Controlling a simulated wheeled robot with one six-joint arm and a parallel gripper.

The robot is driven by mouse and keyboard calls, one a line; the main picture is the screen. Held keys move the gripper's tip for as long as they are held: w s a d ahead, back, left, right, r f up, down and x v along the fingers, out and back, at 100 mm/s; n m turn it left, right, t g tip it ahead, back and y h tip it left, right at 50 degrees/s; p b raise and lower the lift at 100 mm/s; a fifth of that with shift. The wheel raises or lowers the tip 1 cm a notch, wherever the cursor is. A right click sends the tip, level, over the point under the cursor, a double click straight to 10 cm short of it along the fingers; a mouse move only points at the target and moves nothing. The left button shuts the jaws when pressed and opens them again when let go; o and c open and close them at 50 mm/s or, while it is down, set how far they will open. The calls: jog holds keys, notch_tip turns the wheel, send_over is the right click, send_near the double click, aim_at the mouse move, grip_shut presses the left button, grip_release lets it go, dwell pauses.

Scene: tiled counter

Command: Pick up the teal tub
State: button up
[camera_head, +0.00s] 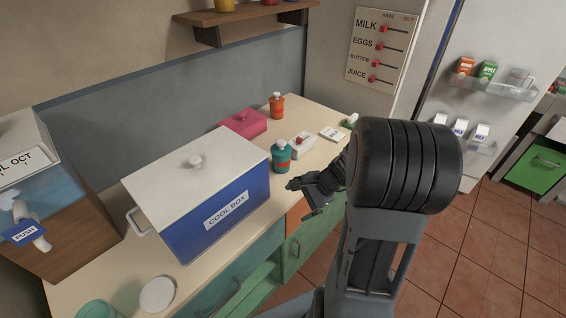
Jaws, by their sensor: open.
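A teal tub (97,310) stands at the near left end of the counter, cut off by the bottom edge of the picture, so only its upper part shows. A round white disc, perhaps a lid (157,294), lies on the counter to its right. My gripper (302,197) is open and dark, over the counter's front edge, right of the cool box. It is well apart from the tub, with the cool box between them. I see nothing held in it.
The large blue cool box (215,215) with a white lid fills the middle of the counter. A drink dispenser (45,215) stands at left. A pink box (243,123), a white box (301,146) and an orange bottle (277,106) stand farther back. A shelf (240,15) hangs above.

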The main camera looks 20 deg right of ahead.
jog(key=w+d+f+m+t, duration=0.2)
jog(key=w+d+m+t, duration=0.25)
jog(key=m, duration=0.25)
jog(key=m+t, duration=0.4)
jog(key=m, duration=0.3)
send_near(284, 163)
jog(key=s+d, duration=0.2)
jog(key=shift+m+h, duration=0.5)
jog(key=shift+m, duration=0.1)
jog(key=x, duration=0.8)
jog(key=shift+w+d, duration=0.1)
jog(key=shift+w, duration=0.05)
jog(key=shift+p+x, duration=0.6)
jog(key=shift+x, duration=2.55)
jog(key=shift+c, duration=0.5)
jog(key=c, duration=1.1)
